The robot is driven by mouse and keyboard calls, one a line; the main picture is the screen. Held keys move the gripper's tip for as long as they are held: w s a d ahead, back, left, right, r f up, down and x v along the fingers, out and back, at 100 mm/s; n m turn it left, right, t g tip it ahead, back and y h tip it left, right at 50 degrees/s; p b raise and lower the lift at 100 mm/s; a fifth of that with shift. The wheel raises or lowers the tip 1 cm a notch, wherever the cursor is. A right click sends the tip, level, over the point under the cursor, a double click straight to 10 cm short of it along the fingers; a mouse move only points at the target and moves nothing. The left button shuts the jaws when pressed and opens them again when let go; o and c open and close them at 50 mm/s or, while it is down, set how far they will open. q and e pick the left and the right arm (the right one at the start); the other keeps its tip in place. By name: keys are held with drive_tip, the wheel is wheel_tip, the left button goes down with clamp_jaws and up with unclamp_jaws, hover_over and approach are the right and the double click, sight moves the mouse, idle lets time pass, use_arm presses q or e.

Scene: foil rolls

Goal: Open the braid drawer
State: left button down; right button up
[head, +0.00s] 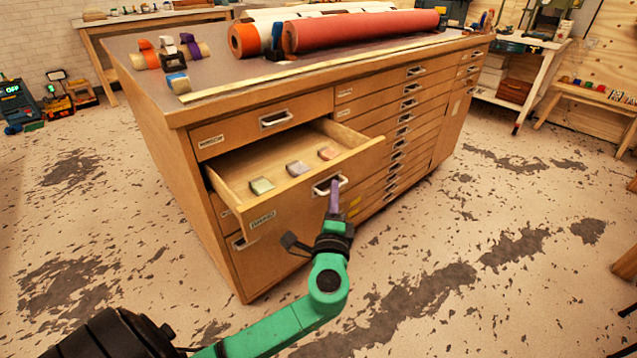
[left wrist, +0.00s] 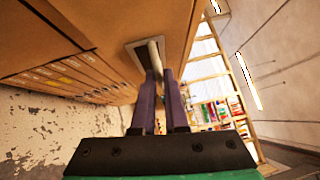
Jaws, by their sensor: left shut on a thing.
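The braid drawer (head: 285,205) is the second one down at the left of the wooden cabinet. It stands pulled out, with its label on the front, and shows several small flat pieces inside. Its metal handle (head: 318,188) is at the right of its front. My left gripper (head: 335,186) is at this handle. In the left wrist view the purple fingers (left wrist: 161,80) are shut on the handle (left wrist: 154,52). My right gripper is in neither view.
The cabinet (head: 185,185) has other closed drawers above, below and to the right. On its top lie a large red roll (head: 360,30), an orange-ended roll (head: 243,40) and small ribbon rolls (head: 170,52). The floor in front is clear.

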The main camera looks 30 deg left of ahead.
use_arm(q)
drive_tip(key=shift+s+d, duration=0.25)
drive_tip(key=shift+d, duration=0.55)
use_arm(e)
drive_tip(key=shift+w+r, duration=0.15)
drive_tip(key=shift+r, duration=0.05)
use_arm(q)
drive_tip(key=c, duration=1)
unclamp_jaws()
drive_tip(key=shift+o, duration=0.2)
drive_tip(key=b+v, duration=0.1)
drive_tip(key=v, duration=1.3)
drive_tip(key=shift+s, duration=0.3)
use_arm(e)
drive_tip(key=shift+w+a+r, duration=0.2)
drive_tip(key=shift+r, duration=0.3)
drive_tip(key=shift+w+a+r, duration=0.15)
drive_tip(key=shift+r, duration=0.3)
use_arm(q)
drive_tip(key=shift+d, duration=0.1)
